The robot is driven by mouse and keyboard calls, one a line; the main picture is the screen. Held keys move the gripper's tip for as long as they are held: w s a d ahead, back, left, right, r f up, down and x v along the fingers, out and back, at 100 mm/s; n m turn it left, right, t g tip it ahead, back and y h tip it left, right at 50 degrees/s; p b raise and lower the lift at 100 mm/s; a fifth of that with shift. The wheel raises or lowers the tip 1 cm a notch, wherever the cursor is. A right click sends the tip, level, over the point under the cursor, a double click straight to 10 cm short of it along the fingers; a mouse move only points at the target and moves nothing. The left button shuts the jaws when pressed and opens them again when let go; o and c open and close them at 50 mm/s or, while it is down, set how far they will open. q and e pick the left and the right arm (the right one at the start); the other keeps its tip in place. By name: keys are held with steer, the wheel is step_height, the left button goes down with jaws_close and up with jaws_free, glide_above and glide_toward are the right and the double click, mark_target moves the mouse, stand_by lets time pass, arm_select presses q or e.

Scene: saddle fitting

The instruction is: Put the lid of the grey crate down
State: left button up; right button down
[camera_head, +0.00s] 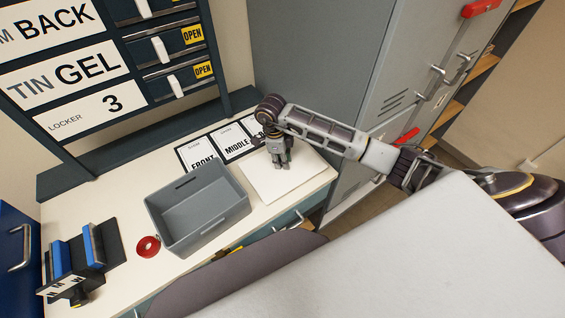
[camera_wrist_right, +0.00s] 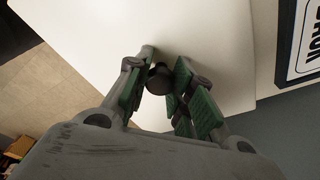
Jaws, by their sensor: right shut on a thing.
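The grey crate (camera_head: 198,212) stands open and looks empty on the white worktop. Its lid (camera_head: 268,188) is a flat pale square to the right of the crate, level, at the worktop's right end. My right gripper (camera_head: 280,163) points down over the lid's middle. In the right wrist view my right gripper (camera_wrist_right: 160,85) is shut on the lid's dark round knob (camera_wrist_right: 159,78), and the pale lid (camera_wrist_right: 200,30) spreads out beyond it. I cannot tell whether the lid touches the worktop or hangs just above it. My left gripper is not in view.
Cards marked FRONT (camera_head: 202,152) and MIDDLE (camera_head: 234,140) lie behind the crate and lid, with another partly hidden by my gripper. A red tape roll (camera_head: 148,246) and a blue-and-black rack (camera_head: 80,252) are left of the crate. A grey cabinet (camera_head: 345,60) stands to the right.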

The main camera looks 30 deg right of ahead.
steer(key=shift+f, duration=0.9)
steer(key=shift+f, duration=0.15)
steer(key=c, duration=1.2)
jaws_free()
steer(key=shift+c, duration=0.2)
